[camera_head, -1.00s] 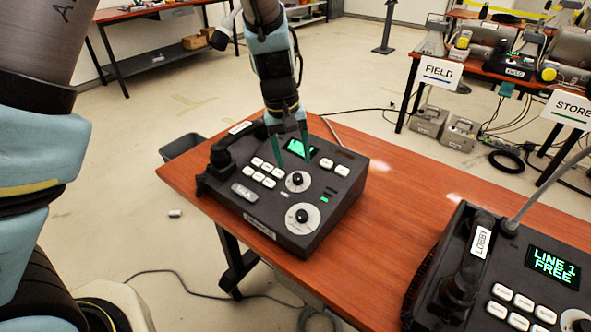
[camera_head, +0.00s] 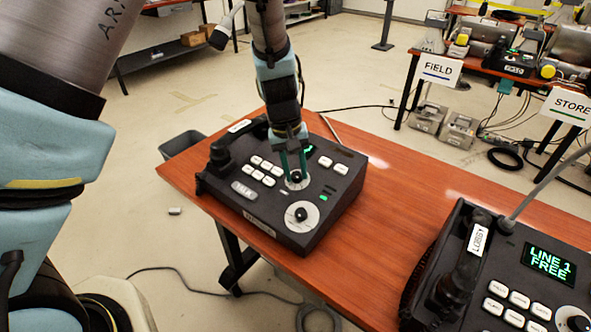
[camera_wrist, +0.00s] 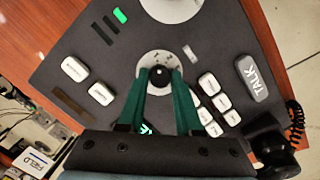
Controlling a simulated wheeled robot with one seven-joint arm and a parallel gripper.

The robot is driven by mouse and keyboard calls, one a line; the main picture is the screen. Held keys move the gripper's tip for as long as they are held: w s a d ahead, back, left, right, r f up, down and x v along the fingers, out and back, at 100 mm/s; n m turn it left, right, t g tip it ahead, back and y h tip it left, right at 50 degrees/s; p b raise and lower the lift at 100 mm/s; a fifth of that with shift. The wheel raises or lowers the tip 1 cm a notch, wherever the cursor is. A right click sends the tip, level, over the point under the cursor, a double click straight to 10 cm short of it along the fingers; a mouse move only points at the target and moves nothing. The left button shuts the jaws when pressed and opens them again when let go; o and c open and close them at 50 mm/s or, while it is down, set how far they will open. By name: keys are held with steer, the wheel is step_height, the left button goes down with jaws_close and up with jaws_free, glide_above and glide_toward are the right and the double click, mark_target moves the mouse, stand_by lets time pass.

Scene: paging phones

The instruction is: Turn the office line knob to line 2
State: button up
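The office phone is a dark desk unit (camera_head: 262,215) on the near wooden table, with a handset at its left, white buttons and two round dials. My gripper (camera_head: 296,176) points down at the upper, smaller dial, whose black knob (camera_head: 297,178) sits between the fingertips. In the wrist view the two green fingers (camera_wrist: 160,78) stand on either side of this black knob (camera_wrist: 160,77) and appear to touch it. The lower, larger dial (camera_head: 302,216) is free. The phone's green screen (camera_head: 308,149) is mostly hidden behind my fingers, so its text cannot be read.
The lobby phone (camera_head: 520,280) stands at the right on the same table; its screen (camera_head: 548,263) reads "LINE 1 FREE". Bare tabletop (camera_head: 395,225) lies between the phones. FIELD (camera_head: 439,70) and STORE (camera_head: 568,106) signs mark a table behind.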

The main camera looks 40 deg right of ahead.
mark_target(295, 178)
jaws_close()
stand_by(0.3)
steer(key=m, duration=0.3)
steer(key=shift+m+t, duration=0.3)
steer(key=shift+m+t+y+b, duration=0.4)
steer(key=shift+m+b, duration=0.15)
steer(key=shift+m, duration=1.35)
steer(key=o, duration=0.5)
jaws_free()
steer(key=shift+s, duration=0.1)
steer(key=shift+o, duration=0.2)
steer(key=shift+r, duration=0.1)
step_height(295, 178, up, 11)
steer(key=b, duration=0.2)
steer(key=shift+s+a+f, duration=0.15)
steer(key=shift+a+f, duration=0.05)
steer(key=shift+a, duration=0.1)
